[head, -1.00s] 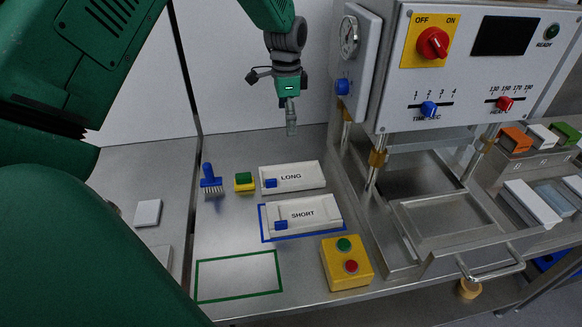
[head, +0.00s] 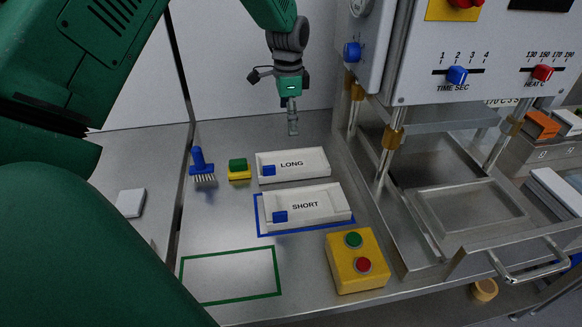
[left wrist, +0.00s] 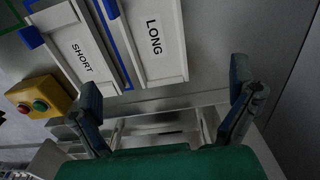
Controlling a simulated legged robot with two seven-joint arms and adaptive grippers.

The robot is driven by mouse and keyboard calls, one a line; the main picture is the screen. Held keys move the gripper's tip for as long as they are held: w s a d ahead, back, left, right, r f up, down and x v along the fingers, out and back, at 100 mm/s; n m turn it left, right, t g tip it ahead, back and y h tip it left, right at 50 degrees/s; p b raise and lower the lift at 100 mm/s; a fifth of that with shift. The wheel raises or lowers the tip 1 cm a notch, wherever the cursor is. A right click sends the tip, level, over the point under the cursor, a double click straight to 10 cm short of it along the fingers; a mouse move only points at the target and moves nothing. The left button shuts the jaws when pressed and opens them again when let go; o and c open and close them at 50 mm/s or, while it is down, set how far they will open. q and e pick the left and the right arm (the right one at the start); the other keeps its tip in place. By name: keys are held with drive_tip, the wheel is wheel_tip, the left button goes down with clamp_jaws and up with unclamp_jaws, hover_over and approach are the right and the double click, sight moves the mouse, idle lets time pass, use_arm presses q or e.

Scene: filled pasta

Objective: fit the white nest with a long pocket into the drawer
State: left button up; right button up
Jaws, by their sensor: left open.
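The white nest marked LONG (head: 318,160) lies flat on the steel table, with a blue block (head: 268,170) at its left end. It also shows in the left wrist view (left wrist: 165,66). The white nest marked SHORT (head: 328,195) lies in front of it within a blue outline. The drawer (head: 470,207) is at the right under the press, pulled out, with a shallow recess and a front handle (head: 530,262). My left gripper (head: 293,118) hangs above and behind the LONG nest, apart from it. Its fingers are spread and empty in the left wrist view (left wrist: 168,88).
A yellow button box (head: 356,278) stands in front of the SHORT nest. A blue brush (head: 200,162) and a green-yellow block (head: 239,169) sit left of the LONG nest. The green-outlined area (head: 228,280) is empty. Press posts (head: 390,155) rise beside the drawer.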

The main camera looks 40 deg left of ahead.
use_arm(q)
hover_over(293, 165)
wheel_tip(293, 165, down, 8)
drive_tip(key=shift+w+r, duration=0.1)
drive_tip(key=f, duration=0.2)
drive_tip(key=a+f+p, duration=0.1)
drive_tip(key=f, duration=0.2)
drive_tip(key=shift+a+f, duration=0.1)
drive_tip(key=shift+f, duration=0.35)
drive_tip(key=shift+d, duration=0.45)
drive_tip(key=shift+d+r, duration=0.15)
drive_tip(key=shift+r, duration=0.1)
drive_tip(key=c, duration=1.1)
